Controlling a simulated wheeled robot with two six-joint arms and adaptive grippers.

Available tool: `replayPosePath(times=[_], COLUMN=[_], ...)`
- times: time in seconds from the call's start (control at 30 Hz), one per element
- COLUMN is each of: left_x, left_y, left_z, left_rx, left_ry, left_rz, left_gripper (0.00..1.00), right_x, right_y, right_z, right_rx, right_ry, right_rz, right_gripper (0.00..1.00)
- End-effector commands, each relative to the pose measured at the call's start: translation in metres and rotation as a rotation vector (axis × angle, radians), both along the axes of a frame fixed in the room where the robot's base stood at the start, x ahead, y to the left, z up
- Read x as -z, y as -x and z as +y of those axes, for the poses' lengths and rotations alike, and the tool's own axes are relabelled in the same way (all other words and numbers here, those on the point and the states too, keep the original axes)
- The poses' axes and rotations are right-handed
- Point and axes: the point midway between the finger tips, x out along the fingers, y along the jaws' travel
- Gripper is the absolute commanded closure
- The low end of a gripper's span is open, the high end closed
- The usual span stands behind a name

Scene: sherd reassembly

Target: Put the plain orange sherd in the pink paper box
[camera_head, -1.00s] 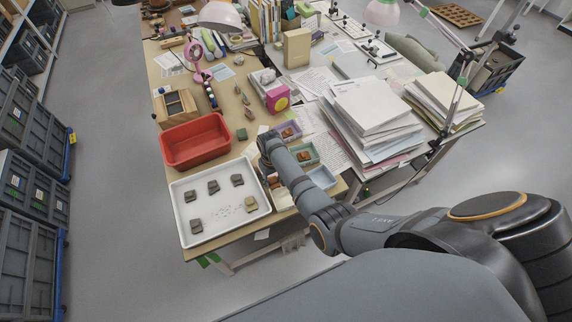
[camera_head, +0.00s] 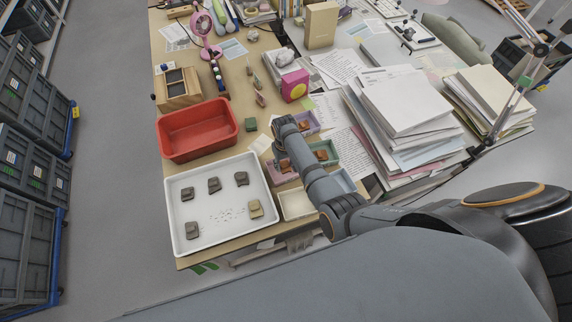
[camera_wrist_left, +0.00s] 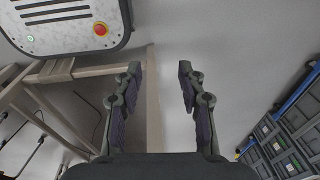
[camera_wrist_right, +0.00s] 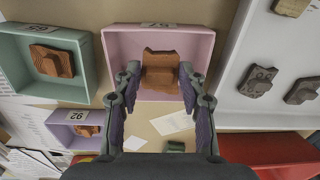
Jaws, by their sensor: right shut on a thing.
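In the right wrist view my right gripper (camera_wrist_right: 160,80) is shut on the plain orange sherd (camera_wrist_right: 161,62), with a finger on each side. The sherd is within the outline of the pink paper box (camera_wrist_right: 115,45); I cannot tell whether it touches the floor of the box. In the head view the pink box (camera_head: 278,181) is partly hidden by my right arm, and the sherd (camera_head: 287,166) shows just beside the arm. My left gripper (camera_wrist_left: 158,85) is open and empty, away from the table, over grey floor.
A teal box (camera_wrist_right: 85,75) and a purple box (camera_wrist_right: 60,118) hold other sherds. A cream box (camera_head: 296,204) and a blue box (camera_head: 341,183) stand nearby. A white tray (camera_head: 215,237) with several grey sherds and a red tub (camera_head: 197,130) lie left. Paper stacks (camera_head: 405,110) stand right.

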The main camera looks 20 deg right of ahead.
Motion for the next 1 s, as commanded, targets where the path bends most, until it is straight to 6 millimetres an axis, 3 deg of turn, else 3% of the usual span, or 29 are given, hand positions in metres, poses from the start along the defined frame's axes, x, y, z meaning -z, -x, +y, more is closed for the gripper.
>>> replayPosePath(times=[0.13,0.3,0.5,0.7,0.73,0.87,1.0], left_x=[0.019,0.045,0.037,0.041,0.04,0.041,0.041], left_y=[0.022,0.015,-0.018,-0.009,-0.006,0.004,0.004], left_z=[0.007,0.009,0.005,0.005,0.005,0.005,0.005], left_rx=[0.002,0.002,0.003,0.002,0.002,0.002,0.002], left_ry=[-0.009,-0.011,-0.006,-0.006,-0.006,-0.005,-0.005], left_rz=[0.032,0.022,-0.029,-0.015,-0.01,0.005,0.005], left_gripper=[0.6,0.6,0.6,0.6,0.6,0.6,0.6], right_x=[0.016,0.042,0.038,0.043,0.042,0.041,0.041], right_y=[0.0,0.002,0.003,0.003,0.003,0.003,0.003], right_z=[0.001,0.004,0.004,0.004,0.004,0.004,0.004], right_rx=[0.0,-0.001,-0.001,-0.001,-0.001,-0.001,-0.001], right_ry=[0.0,-0.001,0.0,0.0,0.0,0.0,0.0], right_rz=[0.0,-0.001,0.0,0.0,0.0,0.0,0.0], right_gripper=[0.9,0.9,0.9,0.9,0.55,0.38,0.36])
